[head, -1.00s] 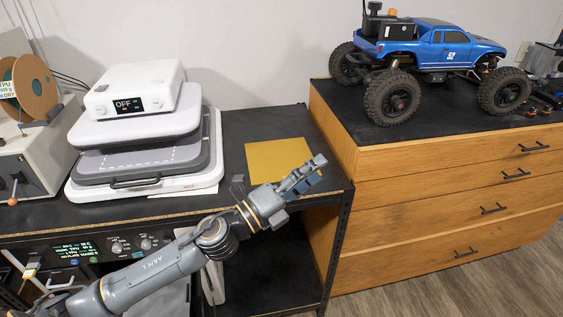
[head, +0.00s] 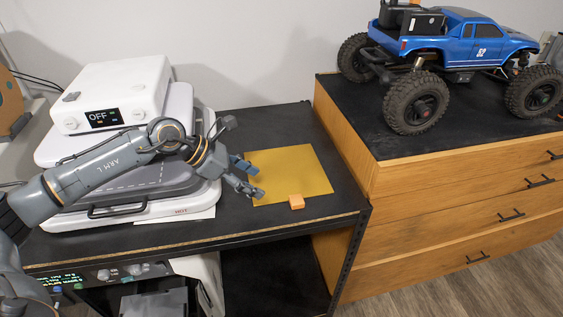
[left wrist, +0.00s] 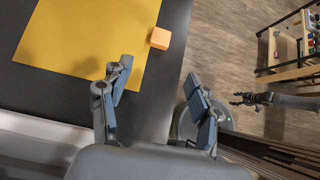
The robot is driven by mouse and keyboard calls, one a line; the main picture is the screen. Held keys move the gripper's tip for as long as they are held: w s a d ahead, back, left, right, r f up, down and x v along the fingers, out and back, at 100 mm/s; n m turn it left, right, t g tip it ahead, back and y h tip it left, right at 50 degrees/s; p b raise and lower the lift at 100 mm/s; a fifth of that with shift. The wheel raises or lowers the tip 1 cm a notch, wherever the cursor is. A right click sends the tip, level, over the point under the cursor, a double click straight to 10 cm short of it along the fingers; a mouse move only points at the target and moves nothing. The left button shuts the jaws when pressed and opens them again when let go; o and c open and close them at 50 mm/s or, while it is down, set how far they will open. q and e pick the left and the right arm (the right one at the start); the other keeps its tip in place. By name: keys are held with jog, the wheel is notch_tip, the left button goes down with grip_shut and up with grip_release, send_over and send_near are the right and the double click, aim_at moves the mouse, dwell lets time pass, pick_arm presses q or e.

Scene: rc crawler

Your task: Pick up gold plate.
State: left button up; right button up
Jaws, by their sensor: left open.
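The gold plate (head: 290,172) is a thin flat square lying on the black bench top (head: 230,228). It also fills the upper left of the left wrist view (left wrist: 85,30). My left gripper (head: 258,181) is open and empty at the plate's left edge in the head view, with its fingers apart. In the left wrist view its fingers (left wrist: 157,72) show beyond the plate's corner, and nothing is between them. What looks like my right gripper (left wrist: 240,98) shows small and dark at the right of the left wrist view, away from the bench.
A small orange block (head: 297,202) sits at the plate's front edge. A white heat press (head: 115,95) stands left, behind my left arm. A wooden drawer cabinet (head: 450,190) rises right of the bench and carries a blue crawler truck (head: 455,50).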

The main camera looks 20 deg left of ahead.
pick_arm(q)
jog(key=p, duration=0.3)
send_near(296, 199)
jog(key=shift+x, duration=1.2)
jog(key=shift+d+f, duration=0.15)
jog(key=shift+f, duration=0.2)
jog(key=shift+w+f, duration=0.15)
jog(key=shift+f, duration=0.05)
jog(key=shift+w+d+f+p, duration=0.1)
jog(key=shift+w+d+p, duration=0.1)
jog(key=shift+d+p, duration=0.25)
jog(key=shift+w+d+f+p, duration=0.1)
jog(key=shift+w+d+p, duration=0.1)
jog(key=shift+d+p, duration=0.15)
jog(key=x, duration=0.3)
jog(key=shift+p, duration=0.4)
jog(key=shift+w+d+f, duration=0.1)
jog(key=shift+w+f, duration=0.05)
jog(key=shift+f, duration=0.2)
grip_shut()
pick_arm(e)
jog(key=r, duration=0.1)
jog(key=s+r, duration=0.1)
jog(key=r, duration=0.1)
jog(key=d+r, duration=0.1)
jog(key=r, duration=0.1)
jog(key=shift+s+r, duration=0.15)
jog(key=shift+s, duration=0.05)
